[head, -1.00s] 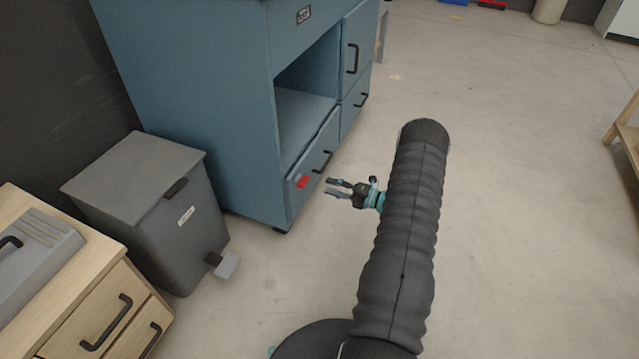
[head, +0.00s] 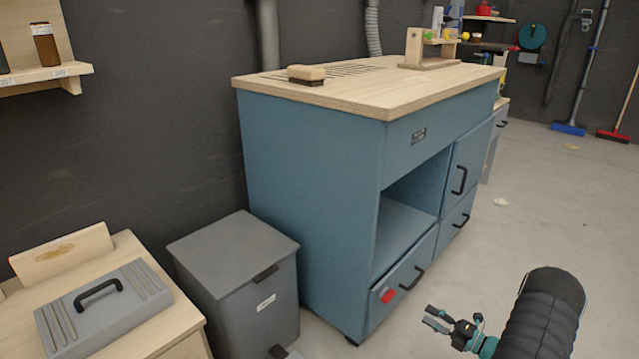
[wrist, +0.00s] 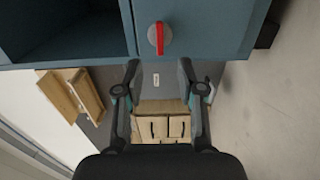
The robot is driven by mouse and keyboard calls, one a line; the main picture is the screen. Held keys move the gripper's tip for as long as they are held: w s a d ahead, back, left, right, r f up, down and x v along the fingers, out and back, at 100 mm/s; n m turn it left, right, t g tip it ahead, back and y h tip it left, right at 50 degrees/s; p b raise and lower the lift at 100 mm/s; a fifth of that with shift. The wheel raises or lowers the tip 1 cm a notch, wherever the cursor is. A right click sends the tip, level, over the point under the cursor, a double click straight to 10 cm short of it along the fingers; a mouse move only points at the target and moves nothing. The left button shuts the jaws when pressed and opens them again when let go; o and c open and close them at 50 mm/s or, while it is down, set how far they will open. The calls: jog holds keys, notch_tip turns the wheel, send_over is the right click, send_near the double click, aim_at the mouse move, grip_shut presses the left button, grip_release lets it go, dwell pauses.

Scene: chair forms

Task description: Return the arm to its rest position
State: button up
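My gripper (head: 436,320) is at the lower right of the head view, in front of the blue cabinet's lower drawer and apart from it. My black sleeved arm reaches up from the bottom edge beside it. In the wrist view my gripper (wrist: 160,95) has its two fingers spread with nothing between them. The blue cabinet (head: 310,190) stands in the middle of the head view.
A grey pedal bin (head: 235,260) stands left of the cabinet. A wooden drawer unit with a grey toolbox (head: 100,305) on it is at the lower left. A brush (head: 306,74) lies on the cabinet top. Open floor (head: 560,210) spreads to the right.

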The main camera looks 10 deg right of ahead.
jog(key=s+a+f+n+g+y, duration=0.1)
jog(key=s+a+f+n+g, duration=0.4)
jog(key=n, duration=0.5)
jog(key=s+a+r+n+g, duration=0.5)
jog(key=s+r+n+g, duration=0.1)
jog(key=n, duration=0.3)
jog(key=s+a+r+n+h+p, duration=0.1)
jog(key=s+a+r+n+h, duration=0.3)
jog(key=r+n, duration=0.5)
jog(key=s+a+r+n+t+h+p, duration=0.1)
jog(key=s+a+r+n+h, duration=0.3)
jog(key=r, duration=1.3)
jog(key=s+a+r+n+t+h+p, duration=0.1)
jog(key=s+a+r+n+h, duration=0.3)
jog(key=s+a+r+n, duration=0.5)
notch_tip(320, 180, up, 5)
jog(key=a+n+p, duration=0.1)
jog(key=a+n, duration=0.1)
jog(key=n, duration=0.3)
